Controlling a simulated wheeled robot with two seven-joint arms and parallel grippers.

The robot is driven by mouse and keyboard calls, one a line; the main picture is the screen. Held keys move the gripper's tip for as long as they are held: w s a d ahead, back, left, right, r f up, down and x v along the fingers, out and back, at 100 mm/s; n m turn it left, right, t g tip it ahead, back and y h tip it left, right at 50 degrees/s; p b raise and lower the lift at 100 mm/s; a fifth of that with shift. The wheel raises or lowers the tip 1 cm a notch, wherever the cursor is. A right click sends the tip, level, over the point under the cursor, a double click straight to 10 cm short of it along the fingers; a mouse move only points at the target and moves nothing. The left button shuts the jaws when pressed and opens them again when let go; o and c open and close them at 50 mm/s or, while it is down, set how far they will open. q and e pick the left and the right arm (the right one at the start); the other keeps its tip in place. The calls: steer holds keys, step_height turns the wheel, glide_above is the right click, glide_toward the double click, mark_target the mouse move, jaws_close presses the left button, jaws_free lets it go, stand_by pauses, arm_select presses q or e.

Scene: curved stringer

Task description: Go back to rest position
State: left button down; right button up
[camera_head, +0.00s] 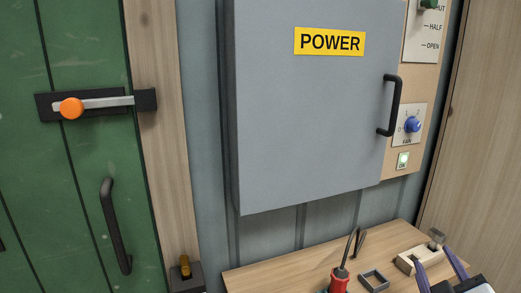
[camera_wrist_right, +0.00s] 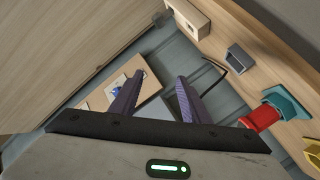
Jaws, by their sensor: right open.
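My right gripper (camera_head: 437,272) is at the lower right in the head view, above the right end of the wooden bench. Its two purple-grey fingers stand apart with nothing between them. The right wrist view also shows the open right gripper (camera_wrist_right: 155,97), with the grey cabinet, blue knob and bench behind it. My left gripper is not in the head view.
A grey POWER cabinet (camera_head: 300,110) is shut, with a black handle (camera_head: 391,105). A green door (camera_head: 85,165) with an orange-knobbed latch (camera_head: 72,108) is at left. The bench (camera_head: 262,274) holds a red item (camera_head: 339,281), a dark square frame (camera_head: 374,280) and a wooden block (camera_head: 412,259).

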steer(key=s+a+f+m+g+y, duration=0.1)
steer(key=s+a+f+g+y, duration=0.15)
steer(key=s+f, duration=0.4)
steer(key=s+a+f+m+g+y, duration=0.1)
steer(key=s+a+f+g, duration=0.35)
steer(key=f, duration=0.35)
steer(key=s+a+f+g+y, duration=0.2)
steer(key=s+a+f, duration=0.25)
steer(key=s, duration=0.25)
steer(key=s+a+f+g+y, duration=0.1)
steer(key=s+a+f+g, duration=0.15)
steer(key=s+a, duration=0.35)
steer(key=w+a+f+t+y, duration=0.1)
steer(key=a+f+t, duration=0.1)
steer(key=f, duration=0.4)
steer(key=w+a+f+t+y, duration=0.1)
steer(key=w+a+f+t, duration=0.1)
steer(key=f, duration=0.3)
steer(key=shift+f+t, duration=0.4)
steer(key=shift+t, duration=0.15)
steer(key=shift+w+y, duration=0.1)
steer(key=shift+y, duration=0.15)
stand_by(0.4)
